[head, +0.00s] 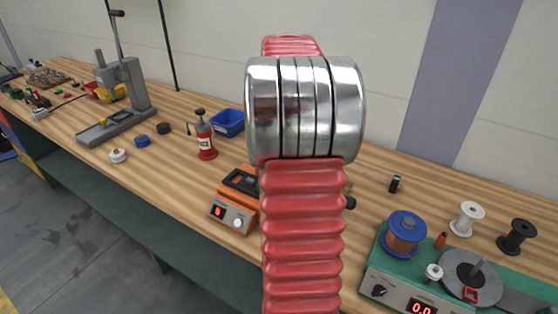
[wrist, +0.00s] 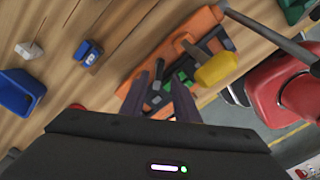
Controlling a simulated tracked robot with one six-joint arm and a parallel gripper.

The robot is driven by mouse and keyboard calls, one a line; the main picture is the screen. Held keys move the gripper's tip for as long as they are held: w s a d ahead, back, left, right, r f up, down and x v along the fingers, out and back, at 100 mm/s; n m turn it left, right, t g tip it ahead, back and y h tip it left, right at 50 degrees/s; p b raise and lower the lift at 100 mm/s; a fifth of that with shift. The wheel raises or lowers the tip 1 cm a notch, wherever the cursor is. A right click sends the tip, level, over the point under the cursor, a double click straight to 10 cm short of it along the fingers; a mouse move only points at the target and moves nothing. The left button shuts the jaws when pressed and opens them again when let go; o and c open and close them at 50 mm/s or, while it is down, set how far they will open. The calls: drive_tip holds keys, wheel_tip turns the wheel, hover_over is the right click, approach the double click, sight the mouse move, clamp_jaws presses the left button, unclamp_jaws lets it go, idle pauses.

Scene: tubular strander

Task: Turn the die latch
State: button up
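I cannot pick out the die latch for certain. In the wrist view an orange fixture (wrist: 205,22) lies on the wooden bench, with green and dark blocks on it. A yellow handle-like part (wrist: 215,70) sticks out over its right side and may belong to the latch. My gripper (wrist: 160,88) is open, its two dark fingers apart and pointing at the fixture. Dark and green parts show between and beyond the fingertips; I cannot tell whether the fingers touch anything. In the head view my red bellows arm hides the middle of the bench, and the gripper is not seen.
A blue bin (wrist: 18,90) and a blue piece (wrist: 88,52) lie left in the wrist view; a red body (wrist: 285,95) and grey rod (wrist: 270,36) stand right. The head view shows a lever press (head: 120,85), red bottle (head: 205,138), orange instrument (head: 235,210) and green-topped winder (head: 430,285).

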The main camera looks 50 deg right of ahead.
drive_tip(key=shift+f, duration=2.4)
drive_tip(key=shift+c, duration=0.4)
clamp_jaws()
